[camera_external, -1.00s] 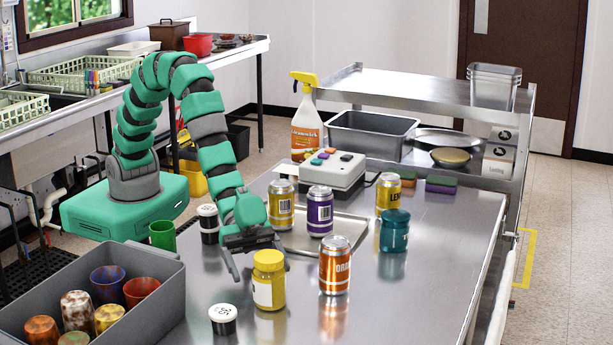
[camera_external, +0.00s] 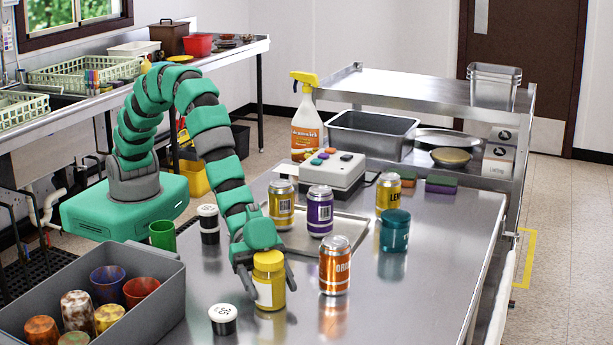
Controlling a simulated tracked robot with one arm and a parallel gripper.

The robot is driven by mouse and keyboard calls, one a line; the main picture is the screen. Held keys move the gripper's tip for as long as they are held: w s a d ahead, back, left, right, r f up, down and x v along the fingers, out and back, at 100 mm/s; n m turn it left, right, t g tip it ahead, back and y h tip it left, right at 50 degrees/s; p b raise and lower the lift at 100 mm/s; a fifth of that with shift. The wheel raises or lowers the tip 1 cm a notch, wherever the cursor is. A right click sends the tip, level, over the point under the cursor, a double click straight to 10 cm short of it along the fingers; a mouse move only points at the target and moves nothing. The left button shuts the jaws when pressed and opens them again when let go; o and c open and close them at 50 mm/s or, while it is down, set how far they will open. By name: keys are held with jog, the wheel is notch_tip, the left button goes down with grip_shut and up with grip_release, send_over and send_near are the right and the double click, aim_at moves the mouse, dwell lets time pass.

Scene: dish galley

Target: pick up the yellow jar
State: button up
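The yellow jar (camera_external: 269,285), with a yellow lid and a pale label, stands upright on the steel table near its front. My gripper (camera_external: 270,287) is over the jar from behind and above, with one finger on its left side and the other on its right. The fingers are spread. A narrow gap seems to show on the right; I cannot tell whether the left finger touches the jar. The jar rests on the table.
An orange can (camera_external: 335,265) stands close to the right of the jar. A white-lidded jar (camera_external: 223,318) is at the front left, near a grey bin (camera_external: 165,290) of cups. The right side of the table is clear.

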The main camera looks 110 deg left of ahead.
jog(key=c, duration=0.7)
jog(key=shift+r, duration=0.1)
jog(key=shift+c, duration=0.2)
